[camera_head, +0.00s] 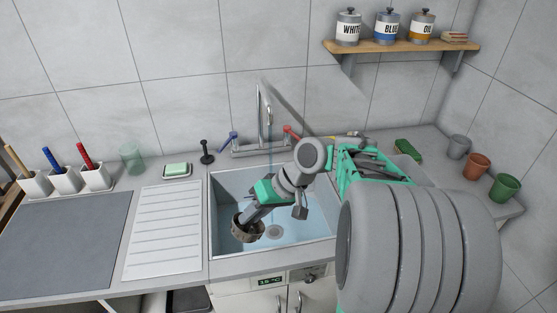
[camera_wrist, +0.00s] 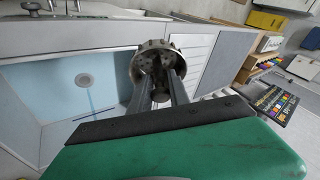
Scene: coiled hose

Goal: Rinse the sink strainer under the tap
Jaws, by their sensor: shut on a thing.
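The metal sink strainer (camera_head: 247,230) is a round, perforated cup. My gripper (camera_head: 249,214) is shut on it and holds it over the left front part of the sink basin (camera_head: 228,185). In the wrist view the strainer (camera_wrist: 152,48) shows between the fingertips (camera_wrist: 162,82), its holes and dark inside facing the camera. The tap (camera_head: 266,110) stands behind the basin, with a blue lever (camera_head: 228,140) and a red lever (camera_head: 291,131). The strainer is in front of and left of the spout, apart from it. A thin blue streak shows below the spout; I cannot tell whether it is running water.
The drain (camera_head: 275,232) is right of the strainer. A ribbed drainboard (camera_head: 165,230) lies left of the basin, with a soap dish (camera_head: 177,171) and black plunger-like thing (camera_head: 207,152) behind. Cups (camera_head: 505,187) stand at the right. My arm hides part of the right counter.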

